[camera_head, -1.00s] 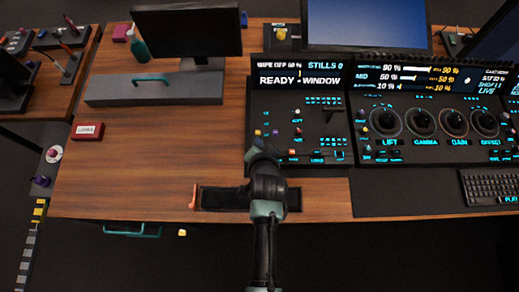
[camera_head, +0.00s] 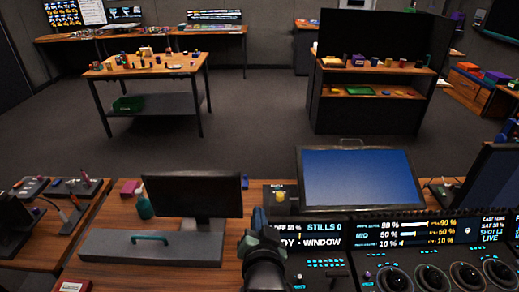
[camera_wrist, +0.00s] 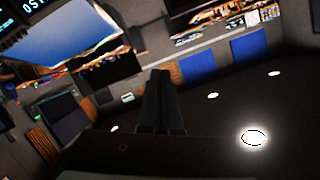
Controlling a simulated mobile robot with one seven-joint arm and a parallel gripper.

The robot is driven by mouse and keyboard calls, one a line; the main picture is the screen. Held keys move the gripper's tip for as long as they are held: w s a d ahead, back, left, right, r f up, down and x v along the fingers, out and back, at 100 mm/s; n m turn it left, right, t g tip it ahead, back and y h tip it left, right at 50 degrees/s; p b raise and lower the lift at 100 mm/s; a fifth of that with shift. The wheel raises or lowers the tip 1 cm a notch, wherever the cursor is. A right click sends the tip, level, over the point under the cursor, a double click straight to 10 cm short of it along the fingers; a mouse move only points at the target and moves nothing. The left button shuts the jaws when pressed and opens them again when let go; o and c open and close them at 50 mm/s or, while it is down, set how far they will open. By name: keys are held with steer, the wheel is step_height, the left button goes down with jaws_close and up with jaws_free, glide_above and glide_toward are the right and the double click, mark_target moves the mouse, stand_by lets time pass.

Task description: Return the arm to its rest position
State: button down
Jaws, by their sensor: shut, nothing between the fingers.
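My arm rises from the bottom of the head view in front of the trackball panel (camera_head: 430,275), covering part of its left display. My gripper (camera_wrist: 160,75) shows in the wrist view as two dark fingers lying together, shut with nothing between them. It points out towards the room, with ceiling lights and a dark surface around it.
A blue-screened monitor (camera_head: 360,178) stands behind the panel. A dark monitor (camera_head: 193,196) and a grey box with a green handle (camera_head: 150,243) are to the left. A wooden table (camera_head: 150,66) and a black shelf unit (camera_head: 335,100) stand beyond open floor.

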step_height(320, 180, up, 27)
steer(key=s+n+t, duration=0.2)
steer(key=n+t, duration=0.1)
steer(key=t, duration=0.3)
steer(key=s+r+n+t, duration=0.1)
steer(key=s+r+t, duration=0.2)
steer(key=s+r, duration=0.4)
steer(key=s+r+n+t, duration=0.1)
steer(key=s+r+t, duration=0.2)
steer(key=s+r, duration=0.5)
step_height(320, 180, up, 7)
steer(key=shift+s+f+t+h, duration=0.2)
steer(key=shift+t+h, duration=0.1)
steer(key=shift+h, duration=0.1)
steer(key=shift+d+f, duration=0.1)
